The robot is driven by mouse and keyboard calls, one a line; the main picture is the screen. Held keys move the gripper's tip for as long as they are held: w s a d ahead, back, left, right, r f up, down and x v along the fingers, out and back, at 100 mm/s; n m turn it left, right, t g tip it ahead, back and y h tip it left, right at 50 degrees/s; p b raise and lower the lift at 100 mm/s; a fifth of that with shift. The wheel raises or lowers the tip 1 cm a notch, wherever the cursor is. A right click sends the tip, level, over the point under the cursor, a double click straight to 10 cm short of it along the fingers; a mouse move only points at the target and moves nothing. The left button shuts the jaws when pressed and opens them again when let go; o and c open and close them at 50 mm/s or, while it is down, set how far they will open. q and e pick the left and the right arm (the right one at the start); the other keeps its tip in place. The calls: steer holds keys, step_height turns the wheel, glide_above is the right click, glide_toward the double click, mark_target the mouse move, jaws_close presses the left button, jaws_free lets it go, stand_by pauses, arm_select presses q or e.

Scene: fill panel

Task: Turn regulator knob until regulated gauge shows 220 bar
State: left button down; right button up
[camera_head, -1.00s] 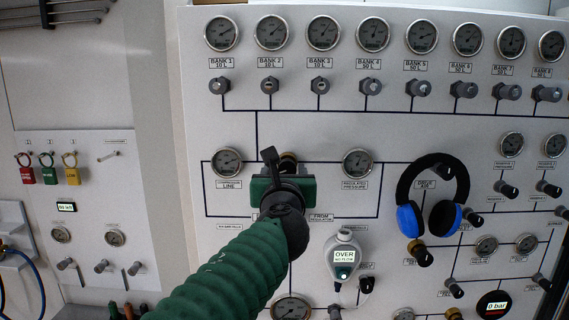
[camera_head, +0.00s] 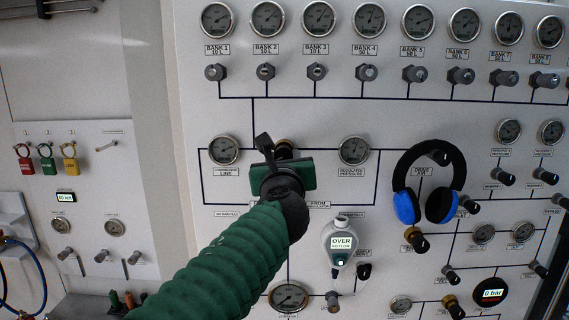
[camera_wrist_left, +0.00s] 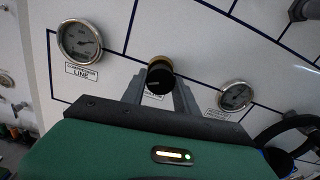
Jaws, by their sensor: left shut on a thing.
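The regulator knob is black with a brass-coloured collar, and it shows in the wrist view (camera_wrist_left: 159,80). In the head view it is mostly hidden behind my left gripper (camera_head: 284,154). The gripper's two grey fingers stand on either side of the knob in the wrist view, and it is shut on the knob. The regulated pressure gauge (camera_head: 354,150) is a round dial right of the gripper. It also shows in the wrist view (camera_wrist_left: 235,96), but its reading is too small to tell. My right gripper is not in view.
The compressor line gauge (camera_head: 223,150) is left of the gripper. Blue-and-black headphones (camera_head: 408,207) hang to the right. A white device reading "OVER" (camera_head: 340,246) is below. A row of bank gauges (camera_head: 319,19) and knobs runs above.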

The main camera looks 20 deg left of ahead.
arm_select(q)
steer(key=c, duration=1)
jaws_free()
steer(key=shift+d, duration=0.1)
steer(key=b+v, duration=0.6)
steer(key=v, duration=1)
steer(key=shift+s, duration=0.35)
steer(key=shift+d, duration=0.15)
